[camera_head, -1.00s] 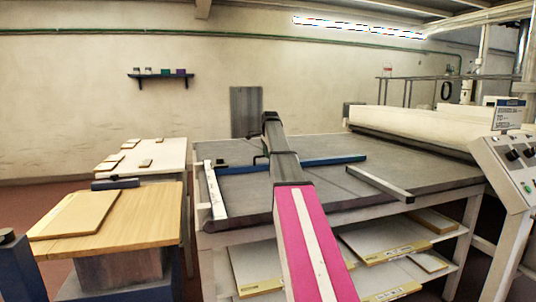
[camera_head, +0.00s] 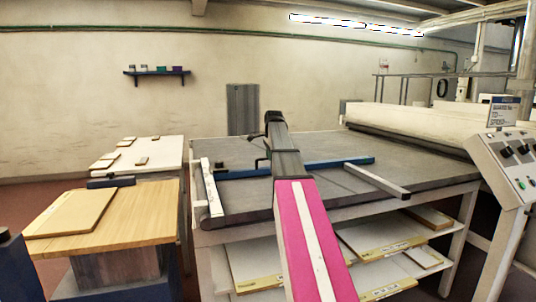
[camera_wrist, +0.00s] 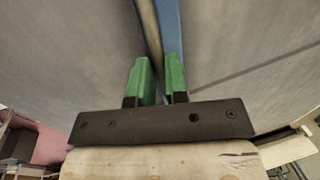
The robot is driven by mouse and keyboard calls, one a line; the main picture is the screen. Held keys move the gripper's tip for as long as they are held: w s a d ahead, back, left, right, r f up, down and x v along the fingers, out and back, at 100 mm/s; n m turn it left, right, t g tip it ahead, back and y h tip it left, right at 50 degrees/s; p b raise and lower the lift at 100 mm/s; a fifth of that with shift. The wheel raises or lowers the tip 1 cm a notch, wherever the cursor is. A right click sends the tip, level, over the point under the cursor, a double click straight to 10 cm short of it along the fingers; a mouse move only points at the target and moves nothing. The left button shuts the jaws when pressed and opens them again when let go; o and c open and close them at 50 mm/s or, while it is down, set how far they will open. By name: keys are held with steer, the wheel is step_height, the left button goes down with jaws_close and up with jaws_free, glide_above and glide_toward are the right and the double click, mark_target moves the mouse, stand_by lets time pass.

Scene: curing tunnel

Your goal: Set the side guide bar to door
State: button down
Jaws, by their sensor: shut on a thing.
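The side guide bar, a long blue bar (camera_head: 335,163), lies across the grey table (camera_head: 400,160). A white strip (camera_head: 210,189) with faint marks runs along the table's left edge, by the bar's left end. I cannot read the marks. My arm hides the middle of the bar in the head view. In the wrist view my gripper (camera_wrist: 157,62) has its green fingers close together, shut on the guide bar, whose blue side (camera_wrist: 170,25) shows beyond the fingertips. The exact contact is hard to see.
A grey bar (camera_head: 376,181) lies on the table's right part. Boards (camera_head: 385,245) lie on shelves below. A wooden table (camera_head: 140,215) stands at left.

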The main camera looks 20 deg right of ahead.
steer(key=c, duration=1.1)
jaws_free()
steer(key=shift+w, duration=0.1)
steer(key=shift+r, duration=0.15)
steer(key=r, duration=0.3)
steer(key=s+r, duration=0.1)
steer(key=r, duration=0.3)
steer(key=s+r, duration=0.1)
steer(key=r, duration=0.2)
steer(key=shift+s+r, duration=0.1)
steer(key=shift+r, duration=0.1)
